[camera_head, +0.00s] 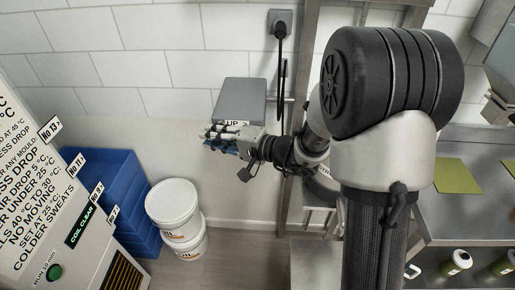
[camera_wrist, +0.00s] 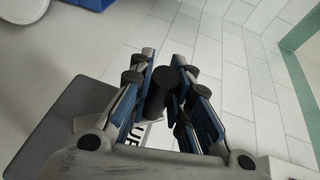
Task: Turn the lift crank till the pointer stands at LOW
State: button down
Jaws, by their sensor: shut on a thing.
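The lift crank's dark cylindrical handle (camera_wrist: 160,92) stands between my gripper's blue-padded fingers in the wrist view. My gripper (camera_wrist: 163,62) is shut on it. In the head view my gripper (camera_head: 222,138) is at the front lower edge of a grey box (camera_head: 241,95) by the white tiled wall, and it hides the handle there. The box also shows in the wrist view (camera_wrist: 65,118). A white label reading "UP" (camera_head: 236,123) is partly covered by my gripper. I cannot make out the pointer or a LOW mark in either view.
White lidded buckets (camera_head: 172,203) are stacked on the floor below, beside blue crates (camera_head: 118,180). A printed machine panel (camera_head: 45,190) fills the left. A wall socket (camera_head: 280,22) with a cable hangs above.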

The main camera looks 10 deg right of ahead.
jog(key=c, duration=2.1)
grip_release()
jog(key=f+b, duration=0.1)
jog(key=f, duration=0.1)
jog(key=a+f+b, duration=0.1)
jog(key=shift+f+b, duration=0.4)
jog(key=shift+o, duration=0.3)
jog(key=shift+d+r, duration=0.15)
jog(key=shift+r, duration=0.05)
jog(key=c, duration=0.3)
jog(key=shift+w+a+f, duration=0.15)
jog(key=shift+f, duration=0.6)
jog(key=shift+w+a+f, duration=0.15)
jog(key=shift+f, duration=0.6)
jog(key=shift+c, duration=0.2)
jog(key=f, duration=0.3)
jog(key=shift+s+d+f, duration=0.15)
jog(key=shift+d, duration=0.25)
jog(key=shift+f, duration=0.1)
